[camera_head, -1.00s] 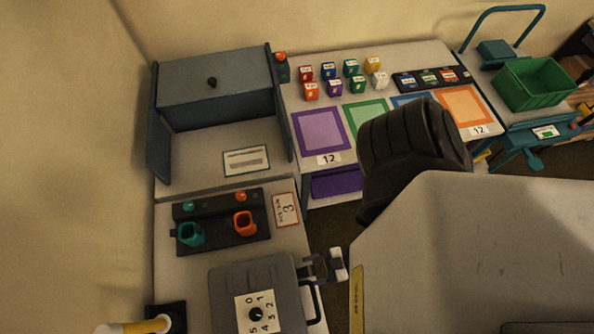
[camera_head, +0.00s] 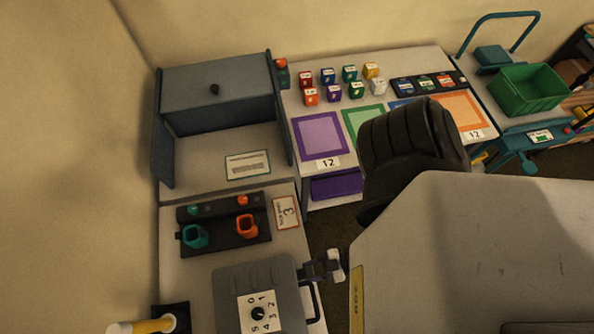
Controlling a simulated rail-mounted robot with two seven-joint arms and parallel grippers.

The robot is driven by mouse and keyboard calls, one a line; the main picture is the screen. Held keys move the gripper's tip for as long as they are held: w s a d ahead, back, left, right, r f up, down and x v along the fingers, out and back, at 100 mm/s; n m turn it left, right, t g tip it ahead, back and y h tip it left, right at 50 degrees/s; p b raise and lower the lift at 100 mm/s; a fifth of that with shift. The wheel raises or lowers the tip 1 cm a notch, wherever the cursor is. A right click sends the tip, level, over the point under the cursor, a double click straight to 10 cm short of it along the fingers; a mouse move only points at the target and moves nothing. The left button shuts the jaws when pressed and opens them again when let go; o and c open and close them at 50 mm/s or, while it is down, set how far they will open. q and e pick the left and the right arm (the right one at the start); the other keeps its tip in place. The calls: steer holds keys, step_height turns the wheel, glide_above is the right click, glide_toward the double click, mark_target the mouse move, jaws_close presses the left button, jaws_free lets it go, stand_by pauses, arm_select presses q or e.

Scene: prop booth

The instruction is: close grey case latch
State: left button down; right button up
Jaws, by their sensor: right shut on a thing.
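The grey case (camera_head: 236,283) lies closed at the bottom centre. Its lid carries a white dial plate (camera_head: 259,310) with numbers and a black knob, and a black handle shows on its right side. My right gripper (camera_head: 311,270) is at the case's upper right edge, beside the handle. It is shut on a small part there, which looks like the case latch. The fingers hide most of that part, so I cannot tell the latch's exact position. My left gripper is not in view.
A black holder with teal and orange cups (camera_head: 222,236) stands just behind the case. A grey hinged box (camera_head: 218,98) is farther back. A yellow and white cylinder (camera_head: 142,326) lies at the lower left. My large right arm covers the right foreground.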

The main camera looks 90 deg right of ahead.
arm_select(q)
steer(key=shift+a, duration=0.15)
arm_select(e)
steer(key=o, duration=0.9)
steer(key=shift+o, duration=0.2)
steer(key=shift+s, duration=0.15)
arm_select(q)
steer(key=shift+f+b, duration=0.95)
steer(key=shift+b, duration=0.1)
arm_select(e)
steer(key=v, duration=1.3)
steer(key=shift+s, duration=0.25)
steer(key=shift+d+r, duration=0.1)
